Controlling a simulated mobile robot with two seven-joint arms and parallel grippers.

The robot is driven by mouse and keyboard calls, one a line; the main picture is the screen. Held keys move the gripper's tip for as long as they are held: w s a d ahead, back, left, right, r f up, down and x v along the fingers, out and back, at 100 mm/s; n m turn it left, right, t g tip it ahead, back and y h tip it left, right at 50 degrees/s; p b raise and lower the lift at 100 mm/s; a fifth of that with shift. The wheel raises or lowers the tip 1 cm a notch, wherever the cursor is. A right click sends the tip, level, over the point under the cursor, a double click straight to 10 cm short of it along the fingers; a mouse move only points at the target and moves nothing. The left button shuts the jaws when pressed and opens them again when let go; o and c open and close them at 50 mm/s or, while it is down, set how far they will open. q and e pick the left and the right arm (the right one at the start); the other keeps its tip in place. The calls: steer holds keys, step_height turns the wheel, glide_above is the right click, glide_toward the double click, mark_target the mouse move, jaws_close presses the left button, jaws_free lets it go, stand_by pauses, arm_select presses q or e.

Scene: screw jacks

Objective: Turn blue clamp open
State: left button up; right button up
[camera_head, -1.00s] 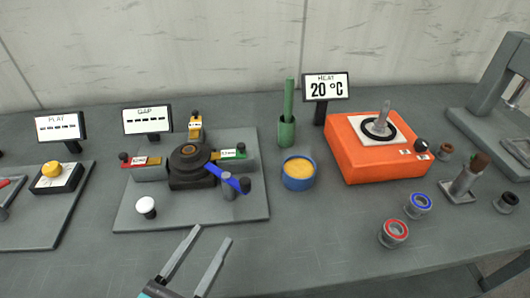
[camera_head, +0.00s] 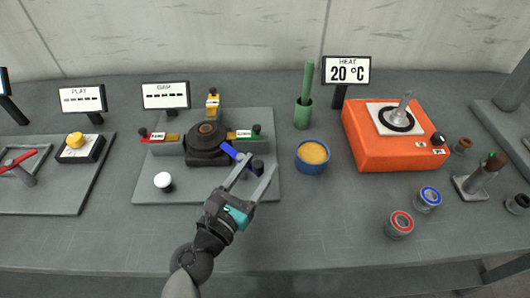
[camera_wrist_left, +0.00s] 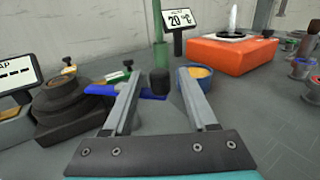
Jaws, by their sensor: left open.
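The blue clamp (camera_head: 230,150) is a bar reaching from the dark round hub (camera_head: 206,133) toward a dark knob (camera_head: 257,167) on the grey plate. In the left wrist view the blue clamp (camera_wrist_left: 150,94) lies ahead, partly hidden behind a finger. The dark knob (camera_wrist_left: 159,80) stands between the fingers in that view. My left gripper (camera_head: 258,172) is open, with its fingertips near the outer end of the clamp. I cannot tell whether they touch it. My right gripper is not in view.
A blue bowl of yellow contents (camera_head: 313,157) stands close to the right of the fingers. A white knob (camera_head: 163,181) is to their left. An orange heater (camera_head: 392,140) and small ringed cups (camera_head: 400,223) are further right.

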arm_select(q)
steer(key=shift+x, duration=1.75)
jaws_close()
